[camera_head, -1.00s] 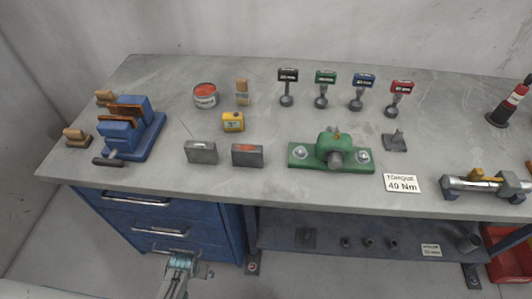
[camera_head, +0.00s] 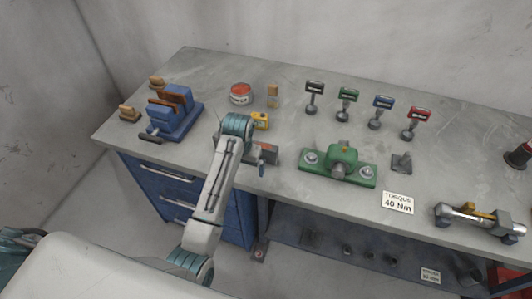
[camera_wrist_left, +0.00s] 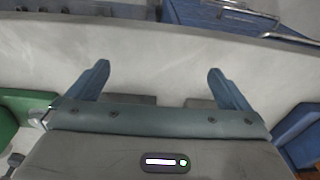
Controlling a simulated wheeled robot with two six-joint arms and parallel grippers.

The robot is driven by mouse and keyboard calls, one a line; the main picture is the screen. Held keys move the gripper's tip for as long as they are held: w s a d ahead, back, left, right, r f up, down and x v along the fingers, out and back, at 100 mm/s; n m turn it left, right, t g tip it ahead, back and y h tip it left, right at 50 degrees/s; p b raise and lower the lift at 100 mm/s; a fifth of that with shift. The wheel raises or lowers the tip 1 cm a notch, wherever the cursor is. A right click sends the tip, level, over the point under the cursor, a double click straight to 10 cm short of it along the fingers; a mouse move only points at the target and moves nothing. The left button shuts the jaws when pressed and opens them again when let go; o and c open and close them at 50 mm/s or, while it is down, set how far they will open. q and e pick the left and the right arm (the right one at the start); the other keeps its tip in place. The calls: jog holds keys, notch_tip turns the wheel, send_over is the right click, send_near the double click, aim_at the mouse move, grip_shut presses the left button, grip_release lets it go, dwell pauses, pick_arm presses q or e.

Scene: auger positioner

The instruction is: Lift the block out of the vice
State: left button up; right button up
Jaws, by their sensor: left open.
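The blue vice (camera_head: 175,115) with brown jaw faces stands at the left end of the bench, its dark handle towards the front edge. I cannot clearly make out a block between its jaws. Part of a blue body, likely the vice, shows at the right edge of the left wrist view (camera_wrist_left: 302,135). My left gripper (camera_wrist_left: 160,84) is open and empty, its two fingers apart over the bench top near the front edge. In the head view its arm hides most of it, to the right of the vice. My right gripper is not in view.
A yellow box (camera_head: 260,121), a red-topped tin (camera_head: 241,94) and a green fixture (camera_head: 340,167) stand nearby. Bare bench lies between vice and tin.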

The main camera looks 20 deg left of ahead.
pick_arm(q)
notch_tip(320, 180, up, 9)
jog(key=g, duration=0.1)
send_over(265, 145)
jog(key=shift+s+d+r, duration=0.1)
jog(key=shift+s+r, duration=0.05)
jog(key=shift+f, duration=0.35)
notch_tip(265, 145, down, 4)
jog(key=shift+f+p, duration=0.15)
jog(key=shift+p, duration=0.35)
jog(key=shift+f+p, duration=0.5)
notch_tip(265, 145, down, 4)
jog(key=shift+s+r+p, duration=0.1)
jog(key=shift+r+p, duration=0.15)
jog(key=shift+p, duration=0.7)
jog(key=shift+f, duration=0.55)
jog(key=c, duration=1.7)
jog(key=shift+r, duration=0.15)
jog(key=shift+c, duration=1.3)
jog(key=shift+w, duration=0.2)
